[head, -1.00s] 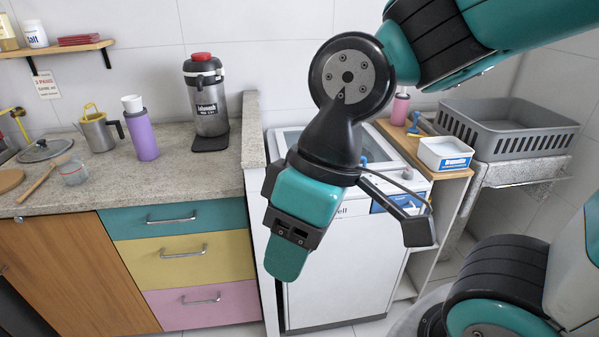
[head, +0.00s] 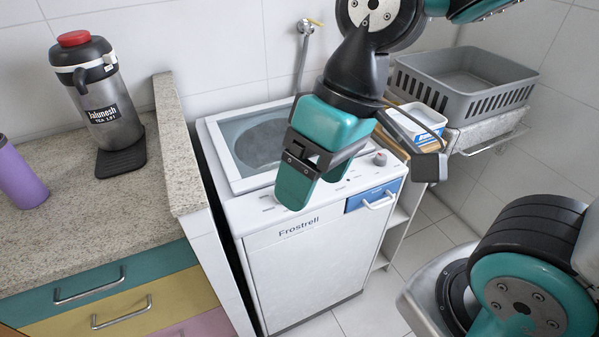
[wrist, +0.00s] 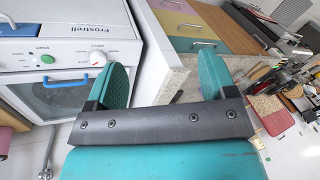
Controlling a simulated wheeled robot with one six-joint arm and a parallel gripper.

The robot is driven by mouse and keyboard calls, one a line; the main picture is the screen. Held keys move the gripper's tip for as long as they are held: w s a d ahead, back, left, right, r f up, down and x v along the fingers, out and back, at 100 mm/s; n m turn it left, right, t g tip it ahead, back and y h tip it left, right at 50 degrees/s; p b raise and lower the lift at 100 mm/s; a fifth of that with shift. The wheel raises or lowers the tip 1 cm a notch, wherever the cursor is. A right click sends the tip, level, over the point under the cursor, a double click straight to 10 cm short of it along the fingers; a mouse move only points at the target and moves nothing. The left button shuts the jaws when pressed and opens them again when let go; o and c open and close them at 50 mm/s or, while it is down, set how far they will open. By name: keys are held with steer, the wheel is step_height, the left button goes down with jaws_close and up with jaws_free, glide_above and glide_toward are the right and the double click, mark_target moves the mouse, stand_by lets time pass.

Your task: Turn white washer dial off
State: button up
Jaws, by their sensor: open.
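The white washer (head: 300,265), labelled Frostrell, stands right of the counter; it also shows inverted in the wrist view (wrist: 115,25). Its round white dial (wrist: 97,58) with a red mark is on the control panel, beside a green START button (wrist: 47,59). In the head view my gripper seems to cover that part of the panel. A small grey and reddish knob (head: 380,158) shows at the panel's right end. My gripper (head: 318,180) hangs over the panel, open and empty; in the wrist view its fingers (wrist: 163,80) are spread, with the dial outside, left of them.
The stone counter (head: 100,215) with a jug (head: 105,100) and a purple bottle (head: 20,178) is at left. A grey basket (head: 465,85) and a white tub (head: 415,118) stand at right. The washer's blue drawer (head: 362,200) has a white handle.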

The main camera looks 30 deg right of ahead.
steer(key=w+d+m+h+p, duration=0.2)
steer(key=w+m+p, duration=0.3)
steer(key=w+m, duration=0.6)
steer(key=w+d+f+m+h+p, duration=0.1)
steer(key=w+f+m+p, duration=0.1)
steer(key=w+f+m, duration=0.3)
steer(key=w+d+f+m+h+p, duration=0.1)
steer(key=w+d+f+p, duration=0.1)
steer(key=w+f, duration=0.35)
steer(key=f+p, duration=0.1)
steer(key=f, duration=0.3)
steer(key=f+p, duration=0.1)
steer(key=f, duration=0.4)
steer(key=w+f+p, duration=0.1)
steer(key=f, duration=0.3)
steer(key=shift+a+f, duration=0.1)
steer(key=shift+f, duration=0.9)
steer(key=c, duration=0.9)
